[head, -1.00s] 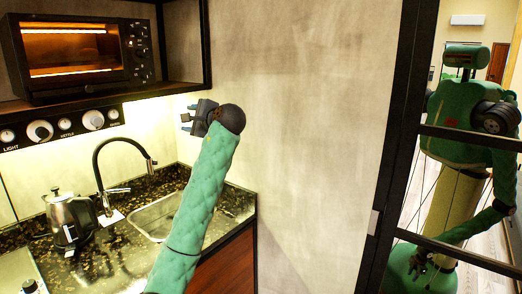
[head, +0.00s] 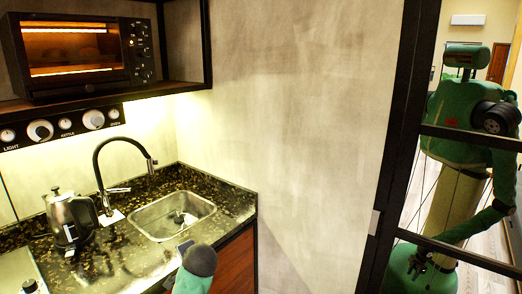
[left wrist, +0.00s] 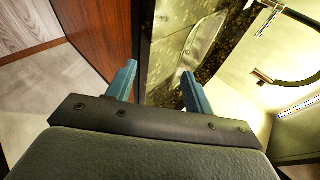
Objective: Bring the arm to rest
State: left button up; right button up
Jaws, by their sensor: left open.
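My left arm shows low in the middle of the head view, with its left gripper (head: 183,247) near the front edge of the counter, just below the sink. Its fingers are partly hidden in that view. In the left wrist view the two blue fingers of the left gripper (left wrist: 159,72) stand apart with nothing between them. Beyond them are the brown cabinet front and the counter edge. My right gripper is not directly in view.
The sink (head: 150,221) is set in the dark speckled counter (head: 105,255), with a black tap (head: 97,160) and a kettle (head: 68,217) to its left. A lit oven (head: 75,50) sits on a shelf above. A dark-framed glass panel (head: 398,150) at right shows a green robot figure.

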pick_arm(q)
jog(key=s+f+n+g+h, duration=0.1)
jog(key=s+f+n+h, duration=0.1)
jog(key=s+f, duration=0.85)
jog(key=s+d+f+n+g+h, duration=0.1)
jog(key=s+f+n+g+h, duration=0.2)
jog(key=s, duration=1.2)
jog(key=s+f+n+g+h, duration=0.1)
jog(key=s+f+n, duration=0.3)
jog(key=s, duration=1.1)
jog(key=s+d+f, duration=0.1)
jog(key=f, duration=1.3)
jog(key=s+d+f+g, duration=0.1)
jog(key=s+f, duration=0.1)
jog(key=f, duration=1.2)
jog(key=s+d+f+m+g, duration=0.1)
jog(key=s+f, duration=0.1)
jog(key=f, duration=1.2)
jog(key=shift+s+d+f, duration=0.25)
jog(key=shift+d+f, duration=0.05)
